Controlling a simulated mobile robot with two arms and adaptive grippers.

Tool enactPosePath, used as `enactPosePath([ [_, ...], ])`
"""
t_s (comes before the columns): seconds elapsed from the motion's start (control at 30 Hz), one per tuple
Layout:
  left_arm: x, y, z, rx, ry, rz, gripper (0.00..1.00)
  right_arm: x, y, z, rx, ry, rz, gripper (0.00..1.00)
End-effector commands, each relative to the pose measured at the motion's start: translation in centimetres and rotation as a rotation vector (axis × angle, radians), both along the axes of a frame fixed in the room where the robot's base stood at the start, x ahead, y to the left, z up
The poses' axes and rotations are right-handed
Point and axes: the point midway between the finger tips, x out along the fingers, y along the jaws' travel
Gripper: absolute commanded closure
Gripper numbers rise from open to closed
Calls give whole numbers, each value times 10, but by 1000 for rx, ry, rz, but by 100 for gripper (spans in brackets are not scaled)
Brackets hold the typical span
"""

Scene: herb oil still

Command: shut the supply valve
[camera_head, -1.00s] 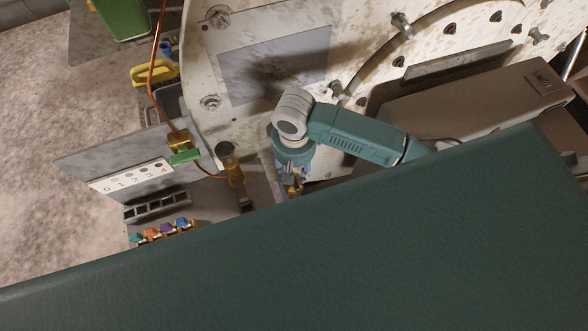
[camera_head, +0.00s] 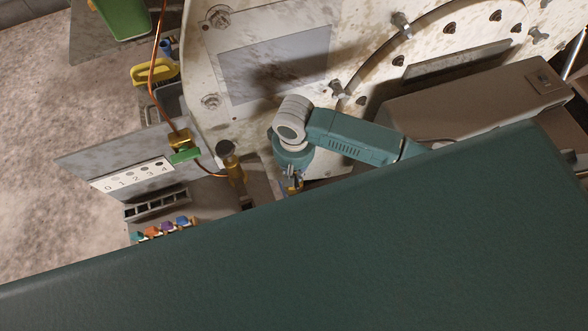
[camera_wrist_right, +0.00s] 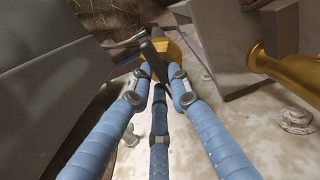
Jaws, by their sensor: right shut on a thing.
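My right gripper (camera_head: 293,186) reaches down beside the pale, stained panel in the head view, its fingers mostly hidden by my wrist. In the right wrist view, its blue fingers (camera_wrist_right: 155,80) are closed in on a dark lever (camera_wrist_right: 152,60) on a brass body (camera_wrist_right: 174,47), which I take to be the supply valve. The fingers hide part of the lever, so its exact angle is hard to tell. My left gripper is not in view.
A brass fitting with a dark top (camera_head: 234,170) stands just left of my right wrist. A grey box (camera_head: 470,100) lies to the right, close to my arm.

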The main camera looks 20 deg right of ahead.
Motion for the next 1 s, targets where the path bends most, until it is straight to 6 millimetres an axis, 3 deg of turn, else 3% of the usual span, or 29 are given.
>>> enactPosePath([
  [0.37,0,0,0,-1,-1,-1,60,2,1,1,0,-2,196,100],
  [1.0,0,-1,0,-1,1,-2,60,3,5,1,0,-3,800,100],
])
